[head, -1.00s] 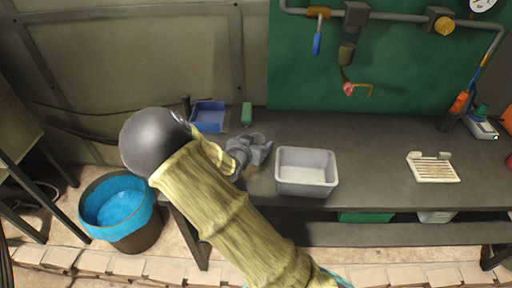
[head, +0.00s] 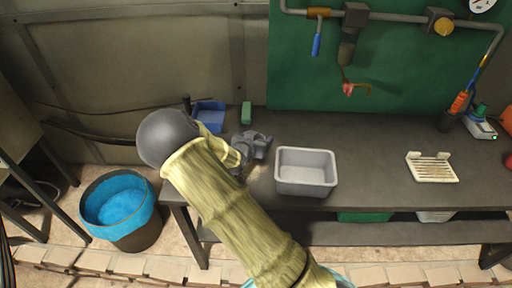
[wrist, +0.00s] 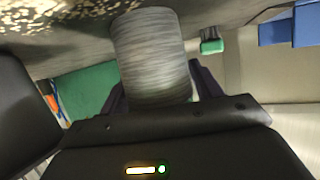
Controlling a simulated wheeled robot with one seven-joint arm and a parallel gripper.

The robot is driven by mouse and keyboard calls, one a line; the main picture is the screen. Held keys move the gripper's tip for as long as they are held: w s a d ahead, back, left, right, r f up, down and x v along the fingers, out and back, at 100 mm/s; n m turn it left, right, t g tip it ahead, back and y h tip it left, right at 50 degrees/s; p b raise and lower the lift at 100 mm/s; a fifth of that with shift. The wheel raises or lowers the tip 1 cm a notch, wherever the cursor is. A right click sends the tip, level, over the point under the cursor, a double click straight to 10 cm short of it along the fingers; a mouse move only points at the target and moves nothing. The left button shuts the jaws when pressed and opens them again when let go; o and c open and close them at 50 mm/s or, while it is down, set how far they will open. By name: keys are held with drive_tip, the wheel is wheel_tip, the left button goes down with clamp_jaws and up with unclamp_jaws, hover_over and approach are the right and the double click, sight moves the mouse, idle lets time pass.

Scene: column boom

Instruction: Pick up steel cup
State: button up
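The steel cup (wrist: 152,55) fills the upper middle of the wrist view as a brushed grey cylinder, close to my palm. The fingers of my gripper (wrist: 160,88) stand apart, one on each side of it. The cup partly hides them, so I cannot tell if they press on it. In the head view my gripper (head: 256,147) is low over the left part of the bench, left of the grey tub. I cannot make out the cup clearly there.
The grey tub (head: 306,187) stands on the bench (head: 375,160) right of my gripper. Behind are a blue bin (head: 209,112) and a green block (head: 246,112). A white rack (head: 433,172) lies at right. A blue-lined bucket (head: 95,225) stands on the floor.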

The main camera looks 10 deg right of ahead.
drive_tip(key=c, duration=0.7)
wheel_tip(320, 180, up, 10)
idle(0.6)
